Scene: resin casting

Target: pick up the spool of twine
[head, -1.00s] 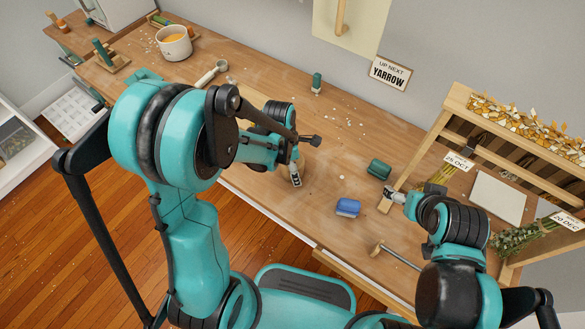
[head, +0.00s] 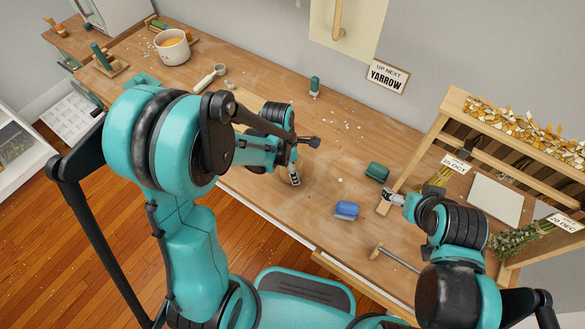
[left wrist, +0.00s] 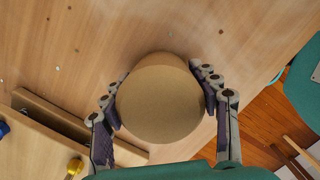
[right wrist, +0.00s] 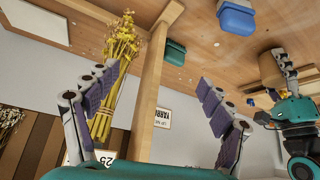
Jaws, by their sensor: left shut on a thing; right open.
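The spool of twine (left wrist: 160,100) is a tan, rounded body in the left wrist view, seen from above between the two fingers. My left gripper (left wrist: 163,98) is shut on it, one finger pad against each side. The right wrist view also shows the spool (right wrist: 271,70) at the left gripper's fingers, close to the tabletop; I cannot tell whether it touches the wood. In the head view, my left gripper (head: 294,176) mostly hides the spool. My right gripper (right wrist: 160,80) is open and empty, near the wooden rack's post (right wrist: 151,85).
A blue block-like item (head: 346,210) and a green one (head: 377,172) lie on the workbench (head: 320,200) between the grippers. A drying rack (head: 432,135) with dried flower bunches stands at right. A small green-topped item (head: 314,86) and a white pot (head: 173,48) stand farther back.

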